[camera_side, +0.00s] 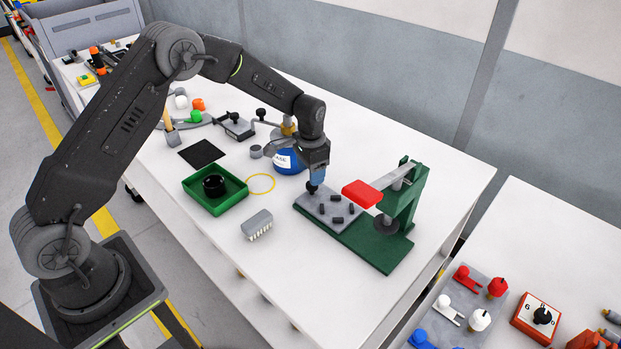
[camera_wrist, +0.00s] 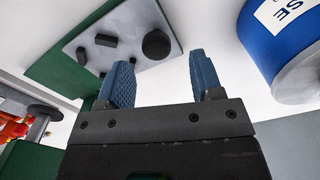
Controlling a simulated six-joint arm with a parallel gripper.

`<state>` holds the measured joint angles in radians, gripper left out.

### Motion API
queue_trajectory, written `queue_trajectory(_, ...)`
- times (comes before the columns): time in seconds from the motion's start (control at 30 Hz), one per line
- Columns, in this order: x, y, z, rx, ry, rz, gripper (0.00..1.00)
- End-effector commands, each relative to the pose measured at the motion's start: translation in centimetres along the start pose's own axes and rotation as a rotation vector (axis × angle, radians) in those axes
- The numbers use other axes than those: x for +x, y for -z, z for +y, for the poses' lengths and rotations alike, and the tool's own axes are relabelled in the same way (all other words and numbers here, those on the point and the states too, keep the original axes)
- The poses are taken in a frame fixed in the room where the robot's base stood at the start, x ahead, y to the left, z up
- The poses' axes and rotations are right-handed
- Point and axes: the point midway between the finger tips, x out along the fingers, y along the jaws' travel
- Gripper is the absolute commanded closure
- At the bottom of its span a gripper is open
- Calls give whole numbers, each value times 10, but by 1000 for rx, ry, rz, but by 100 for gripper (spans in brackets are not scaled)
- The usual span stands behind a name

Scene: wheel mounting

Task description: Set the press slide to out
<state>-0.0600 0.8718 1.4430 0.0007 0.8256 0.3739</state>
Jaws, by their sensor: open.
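The press has a green base (camera_side: 372,246), a green column (camera_side: 407,197), a red lever handle (camera_side: 361,193) and a dark round pressing disc (camera_side: 386,224). Its grey slide plate (camera_side: 316,208) lies at the left end of the base, clear of the disc, and carries several dark pegs. In the wrist view, the slide plate (camera_wrist: 128,22) has a thick round black knob (camera_wrist: 157,44) near its corner. My gripper (camera_side: 315,188) is low over the plate's far left corner, fingers down. In the wrist view, its blue fingers (camera_wrist: 158,72) are open and empty, with the knob beyond the gap between them.
A blue labelled spool (camera_side: 289,162) stands close behind my gripper. A green tray (camera_side: 231,199) with a black ring, a yellow ring (camera_side: 261,184) and a grey block (camera_side: 257,225) lie to the left. The table front beside the press is clear.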

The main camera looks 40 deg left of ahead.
Motion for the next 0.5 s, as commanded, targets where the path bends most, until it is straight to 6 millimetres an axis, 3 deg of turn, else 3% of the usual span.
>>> queue_trajectory(0.1,-30,1,-1,0,2,5,40)
queue_trajectory(0.3,-71,0,-1,0,2,3,40)
queue_trajectory(0.5,-96,0,-1,0,1,1,40)
